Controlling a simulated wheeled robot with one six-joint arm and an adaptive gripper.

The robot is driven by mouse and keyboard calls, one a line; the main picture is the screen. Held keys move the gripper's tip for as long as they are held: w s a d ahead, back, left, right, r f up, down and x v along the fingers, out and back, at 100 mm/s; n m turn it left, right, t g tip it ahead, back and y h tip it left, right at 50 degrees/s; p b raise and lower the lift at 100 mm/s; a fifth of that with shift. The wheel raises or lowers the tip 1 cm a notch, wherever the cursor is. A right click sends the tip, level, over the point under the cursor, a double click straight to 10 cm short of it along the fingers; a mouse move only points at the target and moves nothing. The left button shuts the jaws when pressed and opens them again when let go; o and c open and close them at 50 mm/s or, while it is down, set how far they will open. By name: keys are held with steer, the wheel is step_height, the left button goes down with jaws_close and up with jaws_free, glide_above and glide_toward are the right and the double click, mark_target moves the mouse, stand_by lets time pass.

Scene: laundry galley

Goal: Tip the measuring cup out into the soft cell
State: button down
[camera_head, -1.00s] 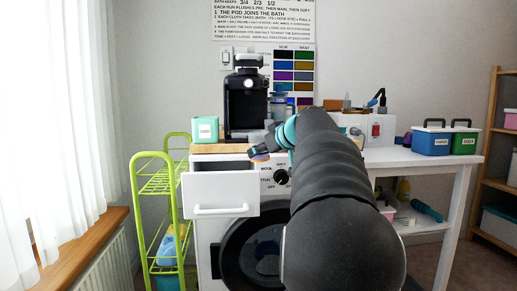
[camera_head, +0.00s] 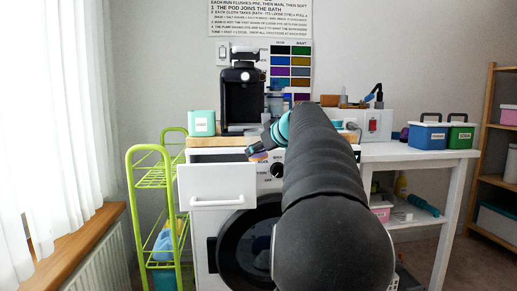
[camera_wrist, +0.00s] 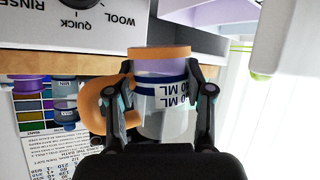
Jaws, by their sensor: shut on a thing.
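My gripper (camera_wrist: 160,100) is shut on the measuring cup (camera_wrist: 165,122), a clear cup with an orange band, an orange handle and dark ML lettering. The wrist view is upside down relative to the room; the orange band faces its top, so downward. I cannot tell whether anything is in the cup. In the head view my gripper (camera_head: 262,143) is just above the right end of the open white drawer (camera_head: 217,187). The soft cell cannot be made out; the drawer's inside is mostly hidden. A lavender surface (camera_wrist: 200,14) shows beyond the cup in the wrist view.
The washer's wooden top (camera_head: 205,141) holds a mint box (camera_head: 202,123) and a black machine (camera_head: 242,98). A green rack (camera_head: 150,180) stands close left of the drawer. Blue (camera_head: 427,136) and green (camera_head: 460,134) boxes stand on the right table.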

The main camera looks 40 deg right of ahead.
mark_target(265, 157)
steer(key=shift+d+f+b, duration=0.1)
steer(key=shift+f+b, duration=0.45)
steer(key=shift+f, duration=0.35)
steer(key=shift+s+d+r+n+g+h+p, duration=0.2)
steer(key=shift+r+n+g+h+p, duration=0.25)
steer(key=shift+n+g+h, duration=0.2)
steer(key=shift+d+f+h+b, duration=0.1)
steer(key=shift+f+h+b, duration=0.2)
steer(key=shift+f, duration=0.35)
steer(key=shift+s+d+f+n+g+h, duration=0.15)
steer(key=shift+f+n+g+h, duration=0.1)
steer(key=shift+f+n+g, duration=0.2)
steer(key=shift+d+f+n+g+h, duration=0.15)
steer(key=shift+f+n+g+h, duration=0.25)
steer(key=shift+n+h, duration=0.35)
steer(key=shift+r+n+g+h, duration=0.25)
steer(key=shift+r+g, duration=0.05)
steer(key=shift+s+f+n+h, duration=0.1)
steer(key=shift+n+h, duration=0.2)
steer(key=shift+h, duration=0.2)
steer(key=shift+f, duration=0.15)
steer(key=shift+r+n+g+h+p, duration=0.2)
steer(key=shift+n+g+h+p, duration=0.1)
steer(key=shift+n+g+h, duration=0.15)
